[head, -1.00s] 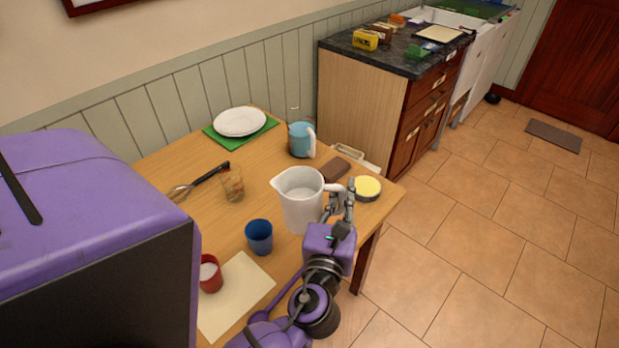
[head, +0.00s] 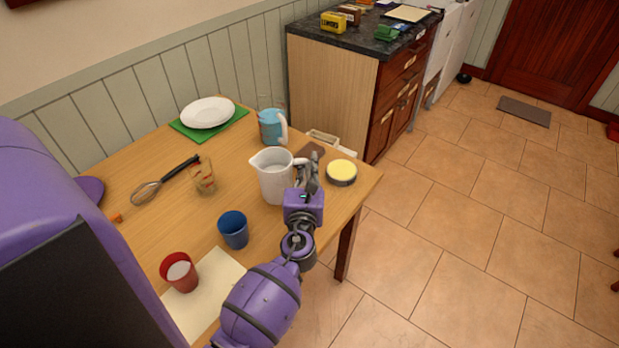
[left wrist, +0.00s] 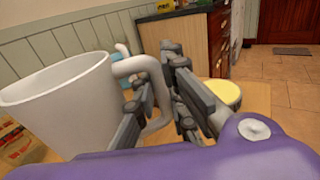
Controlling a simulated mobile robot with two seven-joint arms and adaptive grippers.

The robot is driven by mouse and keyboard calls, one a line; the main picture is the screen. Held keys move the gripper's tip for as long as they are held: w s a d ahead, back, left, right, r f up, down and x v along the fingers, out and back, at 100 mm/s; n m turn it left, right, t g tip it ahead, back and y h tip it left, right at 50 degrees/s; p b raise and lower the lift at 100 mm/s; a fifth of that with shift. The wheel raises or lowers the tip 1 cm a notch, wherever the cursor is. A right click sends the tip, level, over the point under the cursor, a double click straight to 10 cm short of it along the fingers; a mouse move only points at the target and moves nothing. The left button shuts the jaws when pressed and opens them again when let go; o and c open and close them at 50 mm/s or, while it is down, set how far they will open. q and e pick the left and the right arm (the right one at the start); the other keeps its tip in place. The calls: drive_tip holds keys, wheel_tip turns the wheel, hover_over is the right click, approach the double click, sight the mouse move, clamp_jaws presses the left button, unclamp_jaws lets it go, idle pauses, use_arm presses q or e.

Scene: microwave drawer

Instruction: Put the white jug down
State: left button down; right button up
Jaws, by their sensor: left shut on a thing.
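The white jug (head: 275,177) is upright at the right part of the wooden table (head: 165,232), its spout to the left and its handle to the right. My left gripper (head: 308,170) is shut on the jug's handle. In the left wrist view the jug (left wrist: 62,105) fills the left side and the handle runs in between the fingers (left wrist: 160,95). I cannot tell whether the jug's base touches the table. My right gripper is not in view.
A blue cup (head: 234,230), a red cup (head: 179,272), a glass (head: 205,177), a light blue jug (head: 271,127) and a yellow-topped round tin (head: 342,172) stand around the white jug. A whisk (head: 160,185) and a plate (head: 208,112) lie farther left. Bare table lies between the glass and white jug.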

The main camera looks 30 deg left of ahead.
sight(308, 178)
use_arm(q)
drive_tip(key=f, duration=0.1)
drive_tip(key=f+b, duration=0.1)
drive_tip(key=f, duration=0.2)
drive_tip(key=shift+w+a+b, duration=0.25)
drive_tip(key=shift+w+b, duration=0.05)
drive_tip(key=shift+w, duration=0.1)
drive_tip(key=shift+r, duration=0.15)
drive_tip(key=shift+f, duration=0.25)
drive_tip(key=c, duration=1.8)
unclamp_jaws()
